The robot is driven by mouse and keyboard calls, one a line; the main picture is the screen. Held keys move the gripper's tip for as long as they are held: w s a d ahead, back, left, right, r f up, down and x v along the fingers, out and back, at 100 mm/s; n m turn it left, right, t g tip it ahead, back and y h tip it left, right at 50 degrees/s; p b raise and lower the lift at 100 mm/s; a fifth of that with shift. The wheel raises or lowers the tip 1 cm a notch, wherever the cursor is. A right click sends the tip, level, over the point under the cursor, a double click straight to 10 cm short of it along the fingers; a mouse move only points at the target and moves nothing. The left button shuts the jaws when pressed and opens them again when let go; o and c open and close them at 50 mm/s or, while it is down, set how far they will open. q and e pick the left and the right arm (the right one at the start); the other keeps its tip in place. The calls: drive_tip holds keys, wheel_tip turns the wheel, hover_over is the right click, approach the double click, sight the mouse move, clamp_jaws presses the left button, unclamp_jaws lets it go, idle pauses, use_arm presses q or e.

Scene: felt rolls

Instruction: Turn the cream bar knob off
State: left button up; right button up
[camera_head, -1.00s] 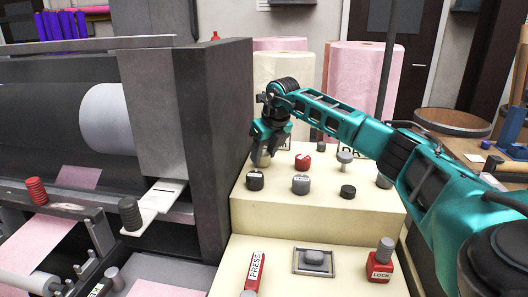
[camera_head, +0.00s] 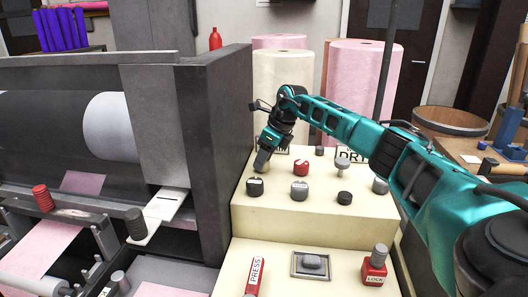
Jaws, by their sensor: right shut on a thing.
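The cream bar knob (camera_head: 261,168) is at the back left of the cream control panel (camera_head: 310,216), mostly hidden by my right gripper (camera_head: 262,161). My right arm reaches in from the right, and the gripper points down, shut on the knob. The fingers cover the bar, so its exact angle cannot be told. My left gripper is not in view.
Near the held knob are a dark knob (camera_head: 255,187), a red knob (camera_head: 300,168), and grey knobs (camera_head: 300,190). A tall dark machine wall (camera_head: 215,150) stands close on the left. Pink and cream rolls (camera_head: 360,95) stand behind the panel.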

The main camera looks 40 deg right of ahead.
drive_tip(key=shift+w+r+n+y, duration=0.1)
drive_tip(key=shift+n+y, duration=0.3)
drive_tip(key=shift+n, duration=0.6)
drive_tip(key=shift+n+g+y, duration=0.3)
drive_tip(key=shift+n, duration=0.6)
drive_tip(key=shift+d+n+g+y+b, duration=0.1)
drive_tip(key=shift+n+g+y+b, duration=0.25)
drive_tip(key=shift+n+b, duration=0.95)
drive_tip(key=shift+n, duration=0.3)
drive_tip(key=shift+n+g, duration=0.25)
drive_tip(key=shift+n, duration=0.05)
drive_tip(key=o, duration=1.1)
drive_tip(key=shift+c, duration=0.2)
